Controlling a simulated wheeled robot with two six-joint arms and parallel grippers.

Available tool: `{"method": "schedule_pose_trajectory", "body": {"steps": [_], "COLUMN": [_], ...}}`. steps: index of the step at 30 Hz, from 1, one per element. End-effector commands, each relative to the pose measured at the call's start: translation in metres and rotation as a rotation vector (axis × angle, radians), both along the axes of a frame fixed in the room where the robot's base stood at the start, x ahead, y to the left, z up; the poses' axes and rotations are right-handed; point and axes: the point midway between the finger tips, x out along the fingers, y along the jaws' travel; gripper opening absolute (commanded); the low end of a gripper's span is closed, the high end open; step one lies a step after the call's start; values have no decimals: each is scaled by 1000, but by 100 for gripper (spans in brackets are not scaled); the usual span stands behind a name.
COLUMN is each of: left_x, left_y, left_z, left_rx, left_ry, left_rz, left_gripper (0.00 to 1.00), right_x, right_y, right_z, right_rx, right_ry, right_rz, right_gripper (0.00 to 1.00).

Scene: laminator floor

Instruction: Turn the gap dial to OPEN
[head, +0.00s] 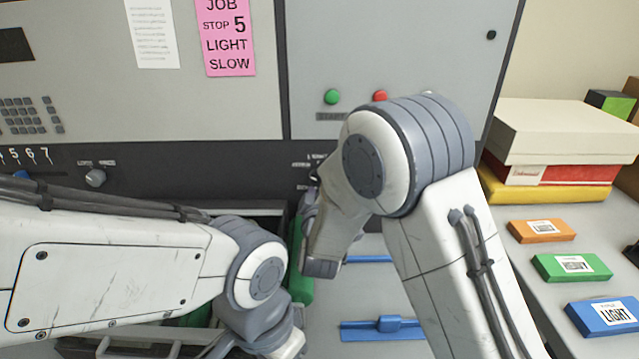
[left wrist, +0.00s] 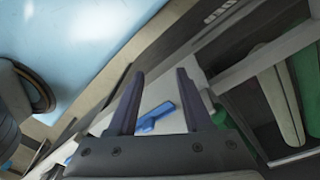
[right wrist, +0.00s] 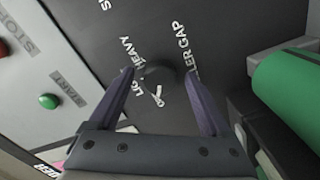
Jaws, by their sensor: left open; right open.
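The gap dial (right wrist: 158,80) is a dark round knob on the black panel, with the words ROLLER GAP, HEAVY and a partly hidden LIGHT label around it in the right wrist view. In the head view my right arm covers most of the dial area. My left gripper (left wrist: 160,74) is open and empty, above a blue handle (left wrist: 155,116).
Green START (head: 332,97) and red STOP (head: 380,97) buttons sit above the panel. A grey knob (head: 95,177) is at the left. A green roller (right wrist: 290,90) is beside the dial. Boxes (head: 560,130) and coloured packs (head: 570,266) stand on the right table.

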Motion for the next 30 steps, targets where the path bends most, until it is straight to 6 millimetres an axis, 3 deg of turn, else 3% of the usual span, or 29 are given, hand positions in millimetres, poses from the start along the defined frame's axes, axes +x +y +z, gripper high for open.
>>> {"method": "schedule_pose_trajectory", "body": {"steps": [15,21,30], "left_x": [0,0,0], "left_y": [0,0,0], "left_z": [-21,-22,-22], "left_rx": [0,0,0], "left_ry": [0,0,0], "left_rz": [0,0,0], "left_gripper": [50,50,50], "right_x": [-88,-102,-102], "right_y": [0,-1,-1], "right_z": [-1,-1,0], "right_rx": [0,0,-1], "right_ry": [1,0,0], "right_rz": [3,0,-1], "right_gripper": [82,82,82]}}
